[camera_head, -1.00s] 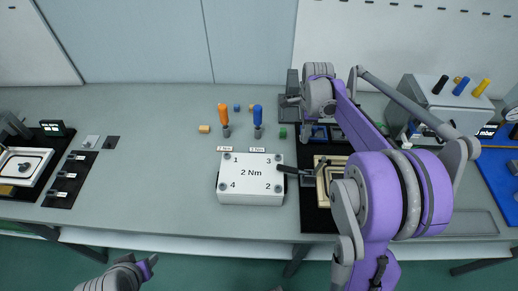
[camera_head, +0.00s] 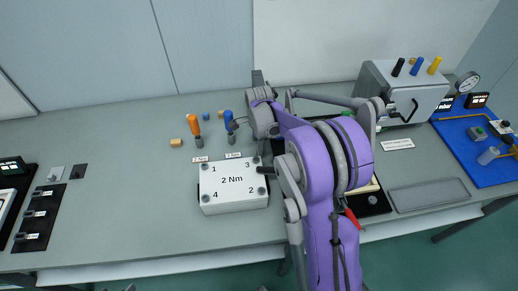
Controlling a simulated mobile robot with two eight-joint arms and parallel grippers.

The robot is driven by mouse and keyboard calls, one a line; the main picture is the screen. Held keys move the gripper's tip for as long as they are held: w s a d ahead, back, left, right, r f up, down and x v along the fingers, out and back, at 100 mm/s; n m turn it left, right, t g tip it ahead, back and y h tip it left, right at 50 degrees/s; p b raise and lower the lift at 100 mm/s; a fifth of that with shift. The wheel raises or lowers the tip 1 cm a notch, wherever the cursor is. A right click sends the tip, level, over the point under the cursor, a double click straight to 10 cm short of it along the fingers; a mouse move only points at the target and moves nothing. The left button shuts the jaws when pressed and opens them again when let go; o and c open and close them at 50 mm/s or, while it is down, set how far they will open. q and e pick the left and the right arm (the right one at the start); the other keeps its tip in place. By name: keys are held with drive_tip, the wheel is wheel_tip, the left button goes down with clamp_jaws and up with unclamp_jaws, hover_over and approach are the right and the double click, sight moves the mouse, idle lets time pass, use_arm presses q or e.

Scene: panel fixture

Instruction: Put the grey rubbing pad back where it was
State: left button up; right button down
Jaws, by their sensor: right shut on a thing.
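My right arm reaches across the middle of the head view and covers much of the work area. Its gripper (camera_head: 266,170) shows only as a dark part at the right edge of the white panel block (camera_head: 233,183), near corners 3 and 2. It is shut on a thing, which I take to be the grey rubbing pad. The pad itself is hidden or too small to make out. A dark tray (camera_head: 376,207) shows partly behind my arm, with a small round grey piece (camera_head: 373,200) on it. My left gripper is out of view.
An orange screwdriver (camera_head: 195,128) and a blue screwdriver (camera_head: 230,125) stand behind the block. A grey box (camera_head: 400,90) with coloured knobs and a blue mat (camera_head: 480,150) lie right. A red-handled tool (camera_head: 352,216) lies by my arm.

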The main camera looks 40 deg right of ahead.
drive_tip(key=shift+f, duration=0.7)
drive_tip(key=shift+f, duration=0.15)
drive_tip(key=c, duration=0.6)
unclamp_jaws()
